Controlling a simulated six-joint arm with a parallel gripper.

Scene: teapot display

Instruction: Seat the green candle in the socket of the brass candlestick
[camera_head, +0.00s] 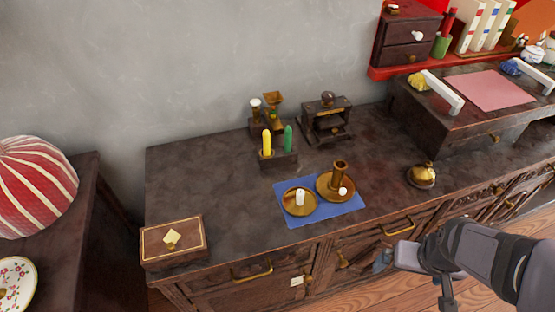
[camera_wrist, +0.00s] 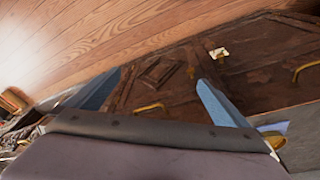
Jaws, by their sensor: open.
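The green candle (camera_head: 288,139) stands upright in a dark wooden holder (camera_head: 279,164) near the wall, to the right of a yellow candle (camera_head: 266,143). Its lower end is hidden in the holder. The brass candlestick (camera_head: 339,175), a tall tube on a round dish, stands on a blue mat (camera_head: 318,216) at the right of the holder. The inside of its socket cannot be made out. My gripper (camera_head: 383,261) is in front of the cabinet, below the top's front edge, away from both. In the wrist view my gripper (camera_wrist: 159,77) has its blue fingers apart, with nothing between them.
A brass dish with a short white candle (camera_head: 299,198) shares the mat. A brass bell-like object (camera_head: 422,174) stands right of it, a wooden box (camera_head: 173,241) at the front left. A grinder (camera_head: 273,107) and a dark press (camera_head: 326,118) stand behind.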

